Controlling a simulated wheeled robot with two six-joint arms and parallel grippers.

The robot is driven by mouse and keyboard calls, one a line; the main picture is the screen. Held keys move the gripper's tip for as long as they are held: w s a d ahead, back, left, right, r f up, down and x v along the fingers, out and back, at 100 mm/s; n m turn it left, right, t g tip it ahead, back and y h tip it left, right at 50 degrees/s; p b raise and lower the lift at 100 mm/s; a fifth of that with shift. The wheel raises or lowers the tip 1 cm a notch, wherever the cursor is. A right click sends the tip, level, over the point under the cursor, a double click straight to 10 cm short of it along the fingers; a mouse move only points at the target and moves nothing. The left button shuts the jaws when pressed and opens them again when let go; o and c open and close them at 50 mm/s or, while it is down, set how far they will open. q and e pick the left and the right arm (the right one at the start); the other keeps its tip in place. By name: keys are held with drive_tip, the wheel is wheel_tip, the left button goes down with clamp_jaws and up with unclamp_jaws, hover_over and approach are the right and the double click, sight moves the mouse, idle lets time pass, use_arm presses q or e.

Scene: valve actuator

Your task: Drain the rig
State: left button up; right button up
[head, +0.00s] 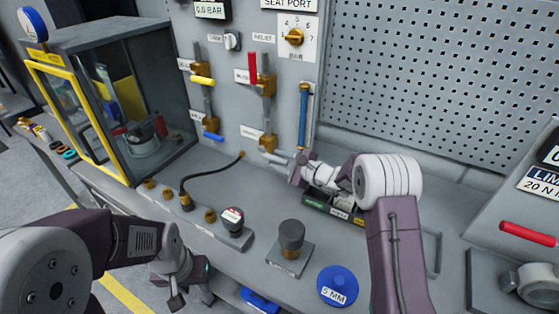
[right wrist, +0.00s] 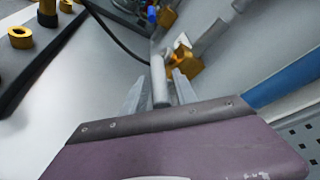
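The rig's panel (head: 228,105) carries brass valves with coloured levers: yellow (head: 203,81), blue (head: 213,137) and red (head: 252,67). A lower brass valve (head: 267,140) sits beneath the red one, beside a small label too blurred to read.
A black hose (head: 205,168) runs along the bench from a brass fitting. A capped post (head: 291,238) and a blue 5 MM disc (head: 337,286) stand in front. A glazed cabinet (head: 130,100) with a yellow frame is at left. A blue tube (head: 303,112) runs down the panel.

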clamp_jaws()
idle(1.2)
